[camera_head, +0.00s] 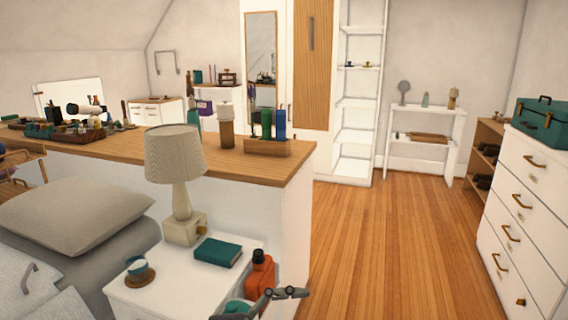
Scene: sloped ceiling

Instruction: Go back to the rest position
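A dark grey gripper (286,293) shows at the bottom centre, low over the front right corner of the white nightstand (170,298). It comes in from the lower left, so I take it for my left gripper. It overlaps the lower part of an orange bottle (260,270); I cannot tell whether it touches it. Its fingers are small and seen side-on, so their opening is unclear. I see nothing clearly held. My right gripper is not in view.
The nightstand bears a lamp (176,165), a teal book (218,252) and a cup (137,267). A wood-topped counter (270,168) stands behind it. A white drawer chest (522,215) with a green toolbox (541,120) is at right. The wooden floor (400,250) between is clear.

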